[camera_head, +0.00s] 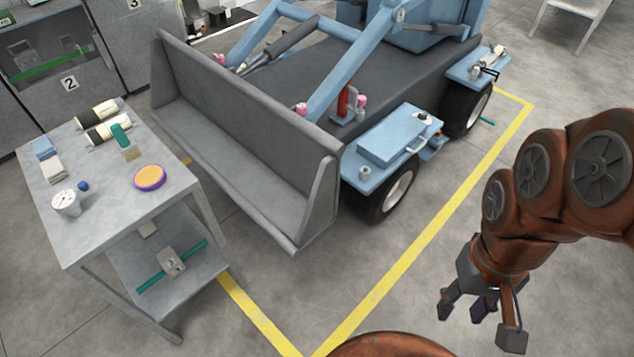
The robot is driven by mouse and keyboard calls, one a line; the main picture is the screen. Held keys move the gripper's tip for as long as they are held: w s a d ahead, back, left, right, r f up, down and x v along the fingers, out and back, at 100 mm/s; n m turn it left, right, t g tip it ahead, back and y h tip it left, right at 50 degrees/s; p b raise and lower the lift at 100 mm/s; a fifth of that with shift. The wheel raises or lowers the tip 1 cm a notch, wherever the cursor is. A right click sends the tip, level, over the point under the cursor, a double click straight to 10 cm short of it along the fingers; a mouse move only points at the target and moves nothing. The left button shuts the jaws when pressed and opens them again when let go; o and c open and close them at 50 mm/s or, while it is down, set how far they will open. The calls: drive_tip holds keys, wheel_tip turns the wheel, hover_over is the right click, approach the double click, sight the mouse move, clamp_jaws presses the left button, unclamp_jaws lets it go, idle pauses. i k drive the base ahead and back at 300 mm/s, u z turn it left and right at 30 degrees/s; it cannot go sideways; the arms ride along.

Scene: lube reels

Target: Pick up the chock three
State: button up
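I cannot tell for sure which thing is chock three; no label on any loose object is readable. A grey block with a teal bar (172,262) lies on the lower shelf of the metal table at left. A small dark object with a teal end (487,121) is on the floor by the loader's far wheel. My gripper (480,315) hangs at the lower right over bare floor, pointing down. Its fingers are spread, with nothing between them, and it is far from the table.
A blue loader with a grey bucket (245,160) fills the middle. The metal table (110,215) holds rollers, a gauge (66,203), a purple-and-yellow disc (150,177) and cloths. Grey cabinets (70,83) stand behind. Yellow lines (400,267) mark the floor; floor between my arm and loader is clear.

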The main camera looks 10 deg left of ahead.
sight(173, 264)
drive_tip(key=u, duration=2.1)
drive_tip(key=k, duration=0.4)
drive_tip(key=z, duration=0.3)
drive_tip(key=i, duration=0.6)
drive_tip(key=u, duration=0.75)
drive_tip(key=i, duration=0.5)
drive_tip(key=u, duration=0.45)
